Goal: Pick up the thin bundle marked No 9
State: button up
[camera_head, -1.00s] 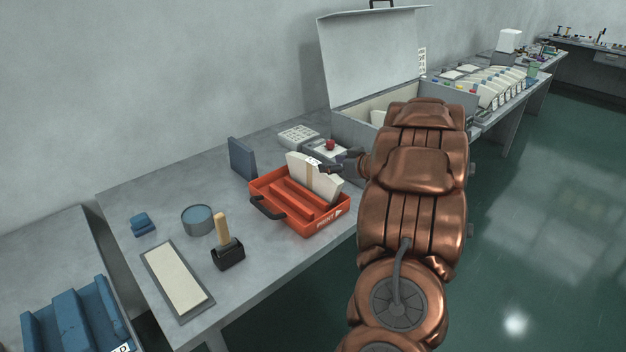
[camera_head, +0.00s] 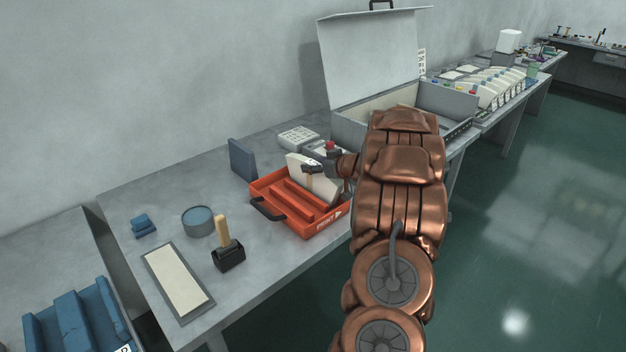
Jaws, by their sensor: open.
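A thin off-white bundle (camera_head: 296,164) with a tan band stands on edge, slightly tilted, in the back slot of the orange tray (camera_head: 300,228). Any number on it is too small to read. My gripper (camera_head: 309,170) is open at the bundle's upper edge, near the band, and covers part of it. I cannot tell whether the fingers straddle the bundle or touch it. The tray's front slots look empty.
A blue slab (camera_head: 242,159) stands left of the tray. A round blue tin (camera_head: 198,221), a wooden-handled tool (camera_head: 222,231) in a black holder and a framed pale pad (camera_head: 177,281) lie nearer. A big open grey case (camera_head: 372,62) stands behind.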

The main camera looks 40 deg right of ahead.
jog(key=shift+c, duration=0.2)
grip_shut()
dwell(0.5)
